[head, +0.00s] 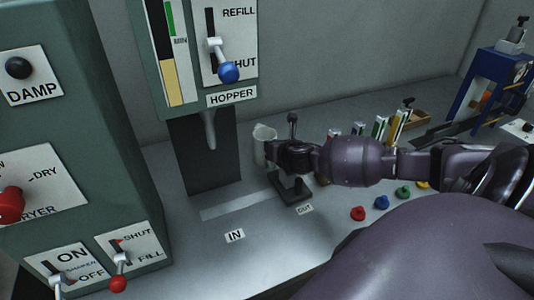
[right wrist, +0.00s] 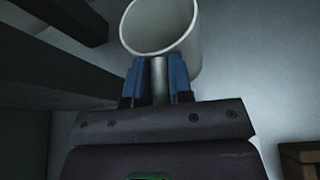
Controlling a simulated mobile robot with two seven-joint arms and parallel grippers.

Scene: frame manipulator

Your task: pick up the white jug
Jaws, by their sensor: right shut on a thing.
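The white jug (head: 263,146) is near the middle of the head view, right of the dark hopper column and partly hidden by my right gripper (head: 276,151). In the right wrist view the jug (right wrist: 160,22) shows its open rim. My right gripper (right wrist: 160,82) is shut on the jug's handle (right wrist: 160,88), with a blue finger on each side of it. From these frames I cannot tell whether the jug touches the table. My left gripper is not in view.
The hopper panel (head: 232,97) with its blue-knobbed lever (head: 228,72) stands behind the jug. A green machine (head: 90,130) fills the left. A small lever stand (head: 291,190) is close under my right gripper. Coloured knobs and a blue frame (head: 485,85) are at the right.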

